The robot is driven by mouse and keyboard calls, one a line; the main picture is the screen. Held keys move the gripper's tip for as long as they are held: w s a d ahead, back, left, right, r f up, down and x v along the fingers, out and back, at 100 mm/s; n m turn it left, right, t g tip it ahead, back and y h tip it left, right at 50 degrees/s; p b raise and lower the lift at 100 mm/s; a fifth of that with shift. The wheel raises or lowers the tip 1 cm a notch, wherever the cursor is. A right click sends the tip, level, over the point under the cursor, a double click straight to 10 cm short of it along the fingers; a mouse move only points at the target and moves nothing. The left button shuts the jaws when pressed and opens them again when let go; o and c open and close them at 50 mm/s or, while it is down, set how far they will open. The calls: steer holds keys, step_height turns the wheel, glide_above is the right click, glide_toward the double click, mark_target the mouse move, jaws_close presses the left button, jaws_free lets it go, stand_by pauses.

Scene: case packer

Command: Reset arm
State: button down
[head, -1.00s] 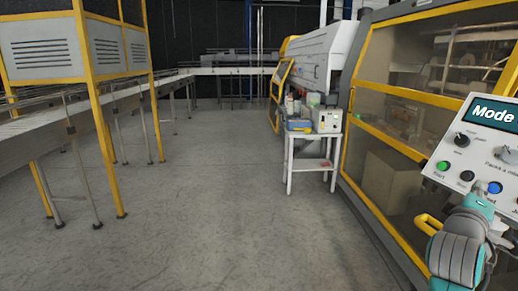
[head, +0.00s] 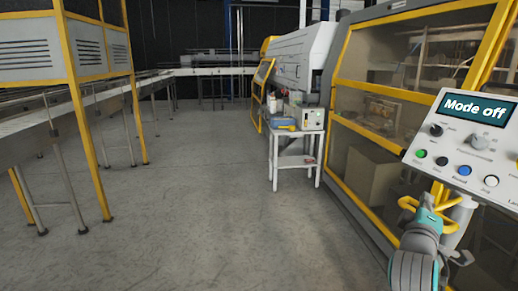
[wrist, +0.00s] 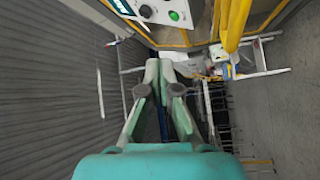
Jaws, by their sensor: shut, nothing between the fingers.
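My gripper (wrist: 158,68) shows in the wrist view with its two fingers together and nothing between them. In the head view my arm (head: 418,262) is at the lower right, just below the control panel (head: 456,150); the fingertips cannot be made out there. The panel display reads "Mode off". Knobs and a row of buttons sit under it, including a green button (head: 421,154) and a blue one. In the wrist view part of the panel (wrist: 155,10) shows at the top, beyond the fingers and apart from them.
The yellow-framed machine (head: 368,120) with clear panels runs along the right. A small white table (head: 297,160) with boxes and containers stands beside it. A conveyor (head: 55,118) and yellow posts are at the left. The grey floor (head: 215,215) between is clear.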

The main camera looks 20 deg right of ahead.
steer(key=s+a+f+n+t+y, duration=0.1)
steer(key=s+a+f+t+y, duration=0.3)
steer(key=a+f, duration=0.85)
steer(key=s+a+f+n+t+y, duration=0.1)
steer(key=a+f+y, duration=0.4)
steer(key=a+f, duration=0.7)
steer(key=s+a+f+m+y, duration=0.1)
steer(key=s+a+f+y, duration=0.1)
steer(key=s+a, duration=0.3)
steer(key=s+a+f+m+y, duration=0.2)
steer(key=s+a+y, duration=0.1)
steer(key=s, duration=1)
steer(key=s+a+f+m+y, duration=0.1)
steer(key=s+a+f+y, duration=0.1)
steer(key=s+a, duration=0.4)
steer(key=s, duration=0.3)
steer(key=shift+a+m+y, duration=0.35)
steer(key=shift+m+y, duration=0.05)
